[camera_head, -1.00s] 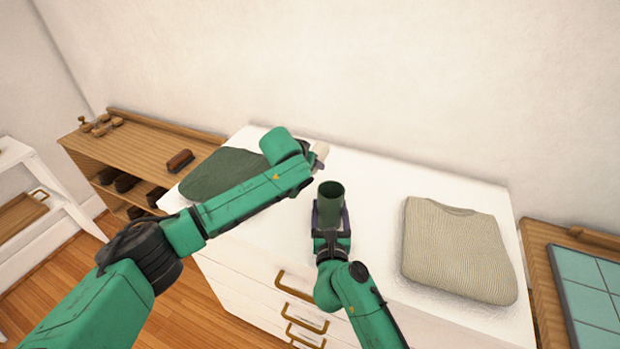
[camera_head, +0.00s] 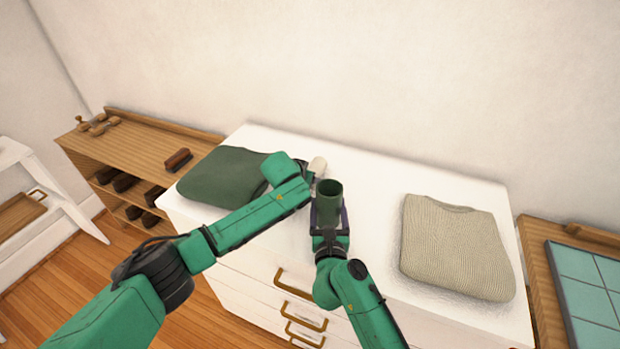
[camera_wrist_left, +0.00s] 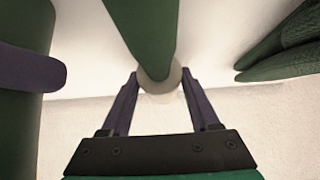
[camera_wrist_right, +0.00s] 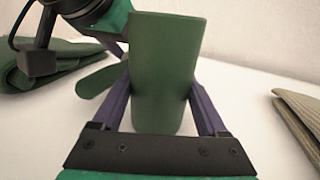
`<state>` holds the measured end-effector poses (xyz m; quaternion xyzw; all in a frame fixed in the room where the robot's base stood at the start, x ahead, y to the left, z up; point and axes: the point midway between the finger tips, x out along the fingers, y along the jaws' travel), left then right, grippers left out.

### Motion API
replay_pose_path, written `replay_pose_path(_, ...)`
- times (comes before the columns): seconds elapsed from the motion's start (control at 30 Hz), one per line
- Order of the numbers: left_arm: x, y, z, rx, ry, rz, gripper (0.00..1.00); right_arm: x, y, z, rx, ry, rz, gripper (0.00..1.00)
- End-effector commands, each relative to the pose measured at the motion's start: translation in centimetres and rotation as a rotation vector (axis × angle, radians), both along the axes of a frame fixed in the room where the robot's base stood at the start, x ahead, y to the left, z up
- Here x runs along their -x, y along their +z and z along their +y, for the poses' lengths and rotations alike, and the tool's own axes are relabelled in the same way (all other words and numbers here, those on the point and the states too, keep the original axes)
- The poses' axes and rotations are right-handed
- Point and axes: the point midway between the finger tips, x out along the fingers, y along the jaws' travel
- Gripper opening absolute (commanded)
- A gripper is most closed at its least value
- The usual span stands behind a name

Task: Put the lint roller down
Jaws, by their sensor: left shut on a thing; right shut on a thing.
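The lint roller has a pale roll (camera_head: 318,166) and a green handle (camera_wrist_right: 98,80). My left gripper (camera_head: 308,174) is shut on it, left of and behind the green cup; it also shows in the left wrist view (camera_wrist_left: 160,85). In that view the handle (camera_wrist_left: 146,35) points away from my fingers. I cannot tell whether the roller touches the white top. My right gripper (camera_head: 330,218) is shut around an open, upright dark green cup (camera_wrist_right: 165,75) over the dresser's front part. Nothing shows inside the cup.
A white dresser (camera_head: 375,190) stands below both grippers. A folded dark green sweater (camera_head: 222,176) lies left, partly behind my left arm, and a beige sweater (camera_head: 455,245) lies right. The top between cup and beige sweater is clear. A wooden shelf (camera_head: 135,145) with brushes stands left.

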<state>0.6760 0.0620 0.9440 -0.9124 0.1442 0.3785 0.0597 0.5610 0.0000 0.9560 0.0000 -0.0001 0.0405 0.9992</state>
Motion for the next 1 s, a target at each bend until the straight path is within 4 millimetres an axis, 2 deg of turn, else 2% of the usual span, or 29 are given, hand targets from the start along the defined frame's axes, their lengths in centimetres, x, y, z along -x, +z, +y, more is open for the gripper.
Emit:
replay_pose_path(0.33, 0.0, -0.7, 0.0, 0.001, 0.000, -0.002, 0.00, 0.0, -0.1, 0.0, 0.000, 0.000, 0.001, 0.18)
replay_pose_path(0.37, 0.0, -0.7, 0.0, 0.000, 0.000, -0.001, 0.70, 0.0, -0.1, 0.0, 0.000, 0.000, 0.002, 0.18)
replay_pose_path(0.4, 0.0, -0.7, 0.0, 0.000, 0.000, -0.001, 0.85, 0.0, -0.1, 0.0, 0.000, 0.000, 0.002, 0.18)
replay_pose_path(0.43, 0.0, -0.7, 0.0, 0.000, 0.000, -0.001, 0.92, 0.0, -0.1, 0.0, 0.000, 0.000, 0.002, 0.18)
replay_pose_path(0.8, 0.1, -0.2, 0.0, 0.001, -0.001, -0.002, 0.92, 0.0, -0.1, 0.0, 0.000, 0.000, 0.002, 0.18)
replay_pose_path(1.0, 2.1, 1.9, 0.8, 0.001, -0.001, -0.002, 0.92, 0.0, -0.1, 0.0, 0.000, -0.001, 0.002, 0.18)
